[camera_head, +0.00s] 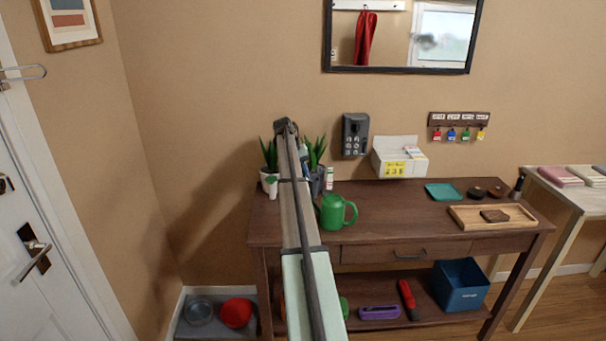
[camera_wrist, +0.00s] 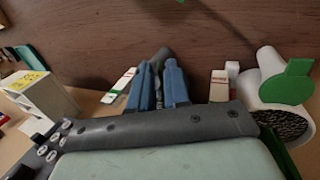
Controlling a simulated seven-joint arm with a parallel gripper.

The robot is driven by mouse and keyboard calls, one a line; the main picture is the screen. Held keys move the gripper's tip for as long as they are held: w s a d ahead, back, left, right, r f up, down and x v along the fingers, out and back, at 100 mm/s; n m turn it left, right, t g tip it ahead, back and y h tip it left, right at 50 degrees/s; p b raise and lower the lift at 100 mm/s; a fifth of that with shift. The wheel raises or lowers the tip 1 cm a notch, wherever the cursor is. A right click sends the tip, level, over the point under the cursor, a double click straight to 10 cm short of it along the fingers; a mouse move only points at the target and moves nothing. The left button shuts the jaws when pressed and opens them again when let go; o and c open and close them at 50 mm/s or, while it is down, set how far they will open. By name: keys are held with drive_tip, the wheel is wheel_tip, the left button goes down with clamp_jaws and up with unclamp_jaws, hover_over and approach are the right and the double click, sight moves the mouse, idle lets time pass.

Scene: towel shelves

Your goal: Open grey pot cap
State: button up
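My gripper (camera_wrist: 158,82) reaches down beside the right potted plant in the head view, its light blue fingers (camera_head: 304,158) close to the grey pot (camera_head: 318,184). In the wrist view the two blue fingers are close together, with a narrow gap. A grey shape (camera_wrist: 161,57) shows at the fingertips; it may be the grey pot or its cap, but the fingers hide most of it. I cannot tell whether they touch or grip it. No cap on the grey pot can be made out in the head view.
A white pot (camera_wrist: 268,64) with a green round flap (camera_wrist: 290,83) stands close by. Small white, red-marked bottles (camera_wrist: 218,86) flank the fingers. A green watering can (camera_head: 336,212) stands in front on the table (camera_head: 400,210). A keypad (camera_head: 355,134) is on the wall; a white box (camera_head: 392,168) stands right.

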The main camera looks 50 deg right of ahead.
drive_tip(key=shift+o, duration=1.1)
drive_tip(key=v, duration=1.3)
drive_tip(key=shift+r, duration=0.4)
drive_tip(key=shift+a, duration=0.1)
